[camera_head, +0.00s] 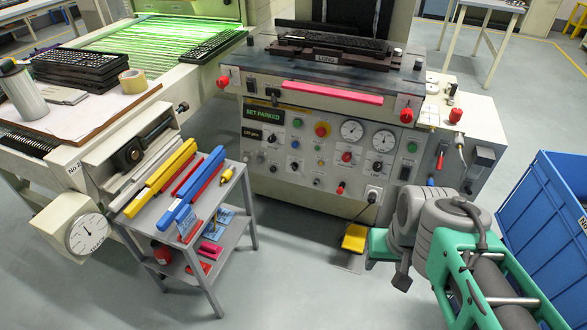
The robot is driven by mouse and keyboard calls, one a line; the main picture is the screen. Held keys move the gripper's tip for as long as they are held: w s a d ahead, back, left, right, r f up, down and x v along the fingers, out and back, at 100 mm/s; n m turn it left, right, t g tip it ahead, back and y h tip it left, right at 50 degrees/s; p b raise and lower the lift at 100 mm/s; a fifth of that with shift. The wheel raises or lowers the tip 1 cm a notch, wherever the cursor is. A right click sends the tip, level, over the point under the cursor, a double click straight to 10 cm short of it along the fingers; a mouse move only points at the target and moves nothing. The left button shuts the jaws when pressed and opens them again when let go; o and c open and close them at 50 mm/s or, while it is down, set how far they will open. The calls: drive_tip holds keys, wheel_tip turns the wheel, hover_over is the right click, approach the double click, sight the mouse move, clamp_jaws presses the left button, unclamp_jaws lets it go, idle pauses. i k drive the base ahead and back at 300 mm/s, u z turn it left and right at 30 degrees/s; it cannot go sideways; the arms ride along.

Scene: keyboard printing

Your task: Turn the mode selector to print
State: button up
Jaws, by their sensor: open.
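The control panel (318,150) on the front of the cream press carries several knobs, buttons, lamps and two round gauges. A dark display (264,115) at its upper left reads "SET PARKED". A smaller dark display (252,133) sits below it, with a small selector-like knob (272,138) to its right. The labels are too small to read, so I cannot tell which control is the mode selector or where it points. My grey and green arm (465,245) is at the lower right, in front of the panel's right side and apart from it. My gripper's fingertips do not show.
A grey trolley (228,238) with coloured bars stands before the panel's left side. A yellow pedal (355,237) lies on the floor below the panel. A blue bin (545,215) is close to my arm on the right. The floor between trolley and pedal is clear.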

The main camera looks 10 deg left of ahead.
sight(295, 166)
drive_tip(key=k, duration=0.5)
drive_tip(key=u, duration=2.4)
drive_tip(key=i, duration=1.5)
drive_tip(key=z, duration=1.95)
drive_tip(key=i, duration=0.5)
drive_tip(key=z, duration=0.05)
